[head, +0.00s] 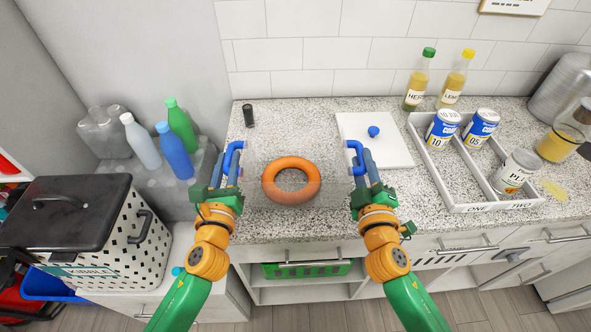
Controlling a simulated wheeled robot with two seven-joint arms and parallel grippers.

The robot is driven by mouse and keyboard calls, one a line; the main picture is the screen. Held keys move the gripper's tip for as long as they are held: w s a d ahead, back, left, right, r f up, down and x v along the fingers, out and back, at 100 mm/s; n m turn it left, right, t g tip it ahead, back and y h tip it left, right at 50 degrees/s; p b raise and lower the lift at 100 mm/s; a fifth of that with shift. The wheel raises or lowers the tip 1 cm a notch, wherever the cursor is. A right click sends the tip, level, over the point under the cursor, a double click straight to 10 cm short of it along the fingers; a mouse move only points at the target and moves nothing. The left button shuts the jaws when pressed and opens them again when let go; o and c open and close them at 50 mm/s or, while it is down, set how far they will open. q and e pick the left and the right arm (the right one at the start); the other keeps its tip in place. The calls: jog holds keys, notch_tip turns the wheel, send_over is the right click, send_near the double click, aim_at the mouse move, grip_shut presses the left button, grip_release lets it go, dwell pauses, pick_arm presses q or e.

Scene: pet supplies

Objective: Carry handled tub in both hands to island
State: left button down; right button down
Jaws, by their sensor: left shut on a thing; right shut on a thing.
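The handled tub shows mainly as two bright blue handles, the left one (236,147) and the right one (354,146). Its body between them is hard to make out and looks see-through against the speckled counter. My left gripper (230,170) is shut on the left handle, and my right gripper (361,170) is shut on the right handle. An orange ring (271,186) shows between the grippers; I cannot tell whether it lies in the tub or on the counter. The grippers are over the front part of the counter (290,222).
A white board (390,153) with a blue ball (374,131) lies behind my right gripper. A divided white tray (445,186) with cans is at right. A dark cylinder (248,115) stands at back left. Bottles (172,150) and a lidded kibble bin (120,240) are at left.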

jog(key=shift+r, duration=0.1)
dwell(0.5)
